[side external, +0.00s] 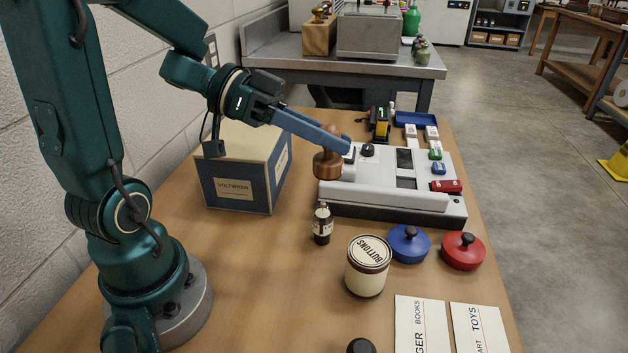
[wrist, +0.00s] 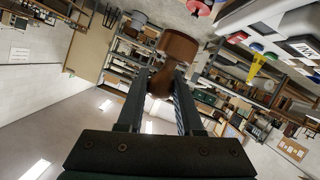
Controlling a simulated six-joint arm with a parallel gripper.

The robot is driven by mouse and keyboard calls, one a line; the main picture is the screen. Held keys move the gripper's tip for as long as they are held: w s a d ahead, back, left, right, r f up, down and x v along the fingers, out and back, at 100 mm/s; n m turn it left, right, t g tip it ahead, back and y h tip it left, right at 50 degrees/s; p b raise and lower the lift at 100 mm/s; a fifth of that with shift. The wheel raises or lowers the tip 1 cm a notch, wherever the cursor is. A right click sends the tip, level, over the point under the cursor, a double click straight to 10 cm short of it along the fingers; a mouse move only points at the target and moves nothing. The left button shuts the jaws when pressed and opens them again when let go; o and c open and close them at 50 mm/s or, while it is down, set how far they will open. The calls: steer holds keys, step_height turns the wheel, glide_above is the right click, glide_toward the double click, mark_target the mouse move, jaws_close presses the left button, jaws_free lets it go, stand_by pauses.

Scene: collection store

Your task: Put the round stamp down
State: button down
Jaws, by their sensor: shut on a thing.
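The round stamp (side external: 328,165) is brown wood with a wide round base and a narrower knob handle. My gripper (side external: 342,143) is shut on its handle and holds it up beside the left end of the grey-white machine, base downward in the side view. I cannot tell how far it is above the table or whether it touches the machine. In the wrist view the stamp (wrist: 178,48) sits between the tips of my two fingers, with its base pointing away from the gripper. Its underside is hidden.
A blue and cream box (side external: 243,172) stands left of the stamp. The grey-white machine (side external: 390,200) is to its right. A small dark bottle (side external: 322,224), a buttons tin (side external: 367,266), a blue lidded pot (side external: 409,244) and a red one (side external: 463,251) stand nearer.

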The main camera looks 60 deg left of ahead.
steer(key=s+d+f+m+g+h, duration=0.3)
steer(key=s+d+f+m+g, duration=0.6)
steer(key=s+g, duration=0.35)
steer(key=shift+m+t, duration=0.45)
steer(key=shift+m, duration=0.15)
steer(key=shift+a+f, duration=0.25)
steer(key=shift+f, duration=1.6)
steer(key=shift+a+f, duration=0.2)
steer(key=shift+f, duration=1.65)
steer(key=shift+f, duration=0.5)
steer(key=shift+c, duration=2.4)
jaws_free()
